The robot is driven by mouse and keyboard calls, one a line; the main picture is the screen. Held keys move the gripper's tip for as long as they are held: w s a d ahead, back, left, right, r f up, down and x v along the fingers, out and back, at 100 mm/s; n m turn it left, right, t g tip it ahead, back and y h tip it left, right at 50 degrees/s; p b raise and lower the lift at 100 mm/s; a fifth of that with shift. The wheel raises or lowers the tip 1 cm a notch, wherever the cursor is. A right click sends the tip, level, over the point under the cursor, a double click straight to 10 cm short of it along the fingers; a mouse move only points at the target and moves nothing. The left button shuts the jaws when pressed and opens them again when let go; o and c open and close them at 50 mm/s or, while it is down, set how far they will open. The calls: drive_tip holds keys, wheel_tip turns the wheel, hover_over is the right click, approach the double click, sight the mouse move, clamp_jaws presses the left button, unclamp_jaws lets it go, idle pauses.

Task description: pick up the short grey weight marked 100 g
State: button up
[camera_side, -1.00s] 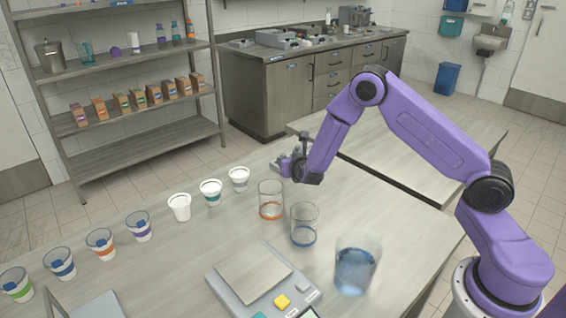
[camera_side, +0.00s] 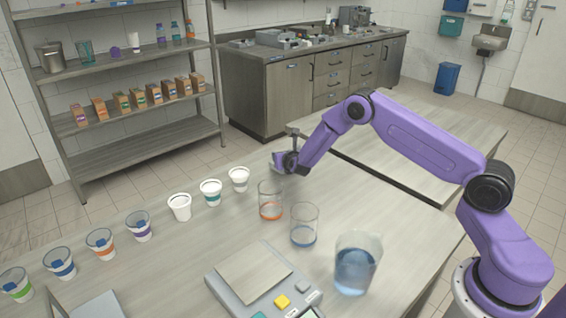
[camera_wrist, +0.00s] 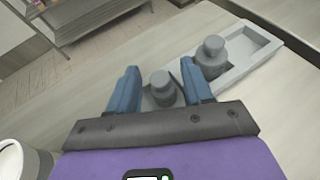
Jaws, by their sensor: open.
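The short grey weight (camera_wrist: 162,90) shows in the wrist view as a small knobbed cylinder, standing upright at the near end of a light grey tray (camera_wrist: 268,48). No marking can be read on it. A larger grey weight (camera_wrist: 211,58) stands beside it in the tray, just beyond the right finger. My gripper (camera_wrist: 159,68) is open, with its blue fingers to the left and right of the short weight in the picture. I cannot tell whether they touch it. In the side view my gripper (camera_side: 286,162) is over the far edge of the table and hides the weights.
A white cup (camera_wrist: 14,160) is close at the lower left of the wrist view. In the side view a glass with an orange band (camera_side: 271,201) stands nearest my gripper. A blue-banded glass (camera_side: 304,226), a jug (camera_side: 356,264) and a scale (camera_side: 262,284) stand nearer the camera.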

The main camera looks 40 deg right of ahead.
drive_tip(key=shift+w+d+f, duration=0.1)
drive_tip(key=shift+w+d, duration=0.05)
drive_tip(key=shift+w, duration=0.1)
clamp_jaws()
